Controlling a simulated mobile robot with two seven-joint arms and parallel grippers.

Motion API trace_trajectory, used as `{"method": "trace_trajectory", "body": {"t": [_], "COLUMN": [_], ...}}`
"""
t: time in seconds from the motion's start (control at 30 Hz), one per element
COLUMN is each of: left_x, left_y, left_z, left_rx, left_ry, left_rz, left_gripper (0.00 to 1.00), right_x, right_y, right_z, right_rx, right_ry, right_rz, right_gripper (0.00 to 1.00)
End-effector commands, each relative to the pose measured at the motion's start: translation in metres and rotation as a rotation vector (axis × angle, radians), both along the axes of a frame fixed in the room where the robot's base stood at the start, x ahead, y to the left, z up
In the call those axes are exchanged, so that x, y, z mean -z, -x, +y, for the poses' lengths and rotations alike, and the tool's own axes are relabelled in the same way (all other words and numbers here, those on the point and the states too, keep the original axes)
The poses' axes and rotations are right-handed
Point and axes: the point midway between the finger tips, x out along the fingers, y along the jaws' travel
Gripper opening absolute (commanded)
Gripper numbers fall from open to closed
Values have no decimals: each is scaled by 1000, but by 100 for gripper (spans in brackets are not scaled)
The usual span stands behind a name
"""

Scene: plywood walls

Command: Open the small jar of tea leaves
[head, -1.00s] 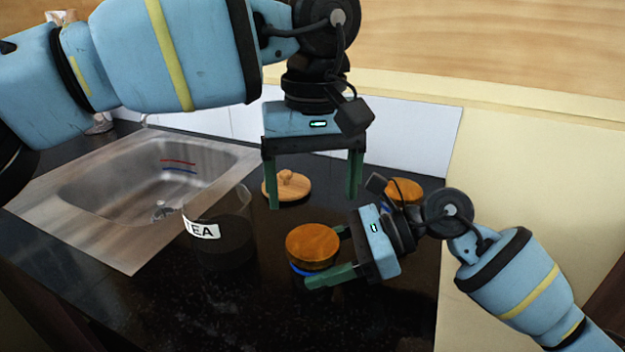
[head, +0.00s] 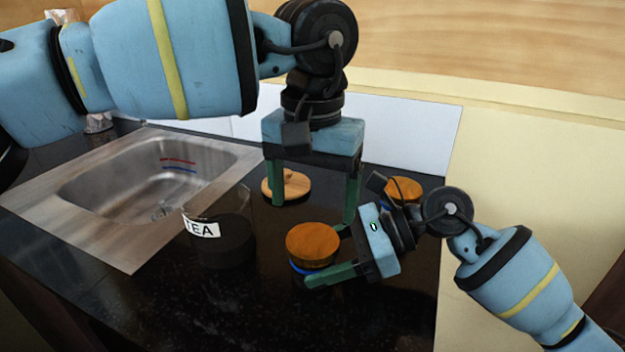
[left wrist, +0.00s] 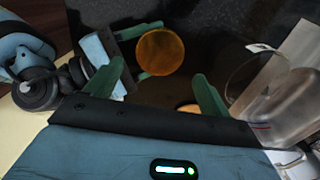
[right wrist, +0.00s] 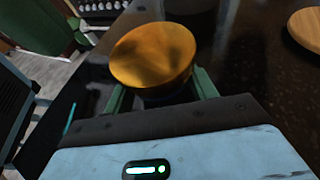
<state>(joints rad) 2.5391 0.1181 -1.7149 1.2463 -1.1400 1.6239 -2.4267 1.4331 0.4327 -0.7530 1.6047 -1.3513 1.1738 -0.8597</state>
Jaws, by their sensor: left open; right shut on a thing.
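A small jar (head: 312,242) with a round orange-brown wooden lid and a blue band below it stands on the dark counter, lid on. Its lid also shows in the left wrist view (left wrist: 160,52) and the right wrist view (right wrist: 152,54). My right gripper (head: 325,257) is shut around the jar's body below the lid, from the right. My left gripper (head: 314,208) is open and empty, pointing down above and behind the jar. The jar's contents are hidden.
A larger glass jar labelled TEA (head: 222,240), dark inside and open at the top, stands left of the small jar. A knobbed wooden lid (head: 290,186) lies behind. Another orange-lidded jar (head: 404,188) stands at back right. A steel sink (head: 130,180) is at left.

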Motion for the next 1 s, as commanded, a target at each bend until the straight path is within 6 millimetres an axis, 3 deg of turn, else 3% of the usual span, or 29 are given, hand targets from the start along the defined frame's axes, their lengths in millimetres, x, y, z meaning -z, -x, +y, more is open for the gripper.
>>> {"method": "trace_trajectory", "body": {"t": [0.2, 0.4, 0.8, 1.0], "left_x": [33, 53, 59, 59], "left_y": [0, 0, 0, 0], "left_z": [1, 1, 1, 1], "left_rx": [-2, -3, -3, -3], "left_ry": [-2, -1, 0, -1], "left_rz": [1, 1, 0, 0], "left_gripper": [82, 82, 82, 56], "right_x": [-1, -1, -1, -1], "right_y": [0, 0, 0, 0], "right_z": [0, 0, 0, 0], "right_rx": [0, 0, 0, 0], "right_ry": [-1, -1, -1, -1], "right_rz": [-1, -1, -1, -1], "right_gripper": [0, 0, 0, 0]}}
